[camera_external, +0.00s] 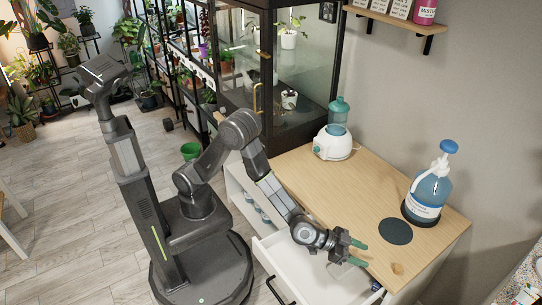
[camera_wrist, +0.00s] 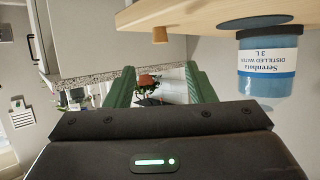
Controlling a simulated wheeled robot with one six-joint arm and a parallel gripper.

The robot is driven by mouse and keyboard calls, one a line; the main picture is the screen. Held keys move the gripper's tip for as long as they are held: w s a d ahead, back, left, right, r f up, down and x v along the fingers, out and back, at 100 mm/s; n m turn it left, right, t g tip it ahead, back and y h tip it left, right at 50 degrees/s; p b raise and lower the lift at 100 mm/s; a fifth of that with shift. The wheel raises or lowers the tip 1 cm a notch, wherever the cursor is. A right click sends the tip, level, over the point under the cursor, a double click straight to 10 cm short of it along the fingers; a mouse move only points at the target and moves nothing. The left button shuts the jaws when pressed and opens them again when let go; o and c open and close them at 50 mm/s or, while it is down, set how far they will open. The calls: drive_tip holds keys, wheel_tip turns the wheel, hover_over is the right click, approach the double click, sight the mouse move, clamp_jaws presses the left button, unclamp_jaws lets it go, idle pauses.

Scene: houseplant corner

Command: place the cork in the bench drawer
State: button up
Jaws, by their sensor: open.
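The cork (camera_wrist: 160,34) is a small tan stopper on the wooden bench top (camera_wrist: 205,12), near its edge, in the wrist view, which is upside down. My gripper (camera_external: 352,252) is open with green fingers, at the bench's front edge above the drawer. In the wrist view my gripper (camera_wrist: 158,85) has nothing between its fingers, and the cork is beyond them, apart. The bench drawer (camera_external: 336,288) is white and pulled open below my wrist; part of its inside is hidden by my arm.
A blue distilled water bottle (camera_external: 428,190) stands on the bench, with a dark round disc (camera_external: 395,231) beside it. A white device with a teal bottle (camera_external: 335,143) stands at the bench's far end. The middle of the bench top is clear. A glass cabinet (camera_external: 300,85) stands behind.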

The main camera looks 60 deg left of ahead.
drive_tip(key=shift+s+a+r, duration=0.1)
drive_tip(key=shift+a+r, duration=0.05)
idle(0.3)
drive_tip(key=s+d+r+m+g+p, duration=0.2)
drive_tip(key=s+d+r+g+p, duration=0.1)
drive_tip(key=d+r+g+p, duration=0.4)
drive_tip(key=n+t+y+p, duration=0.2)
drive_tip(key=y+p, duration=0.3)
approach(398, 267)
drive_tip(key=p+x, duration=0.1)
drive_tip(key=x, duration=0.8)
drive_tip(key=shift+f, duration=0.1)
clamp_jaws()
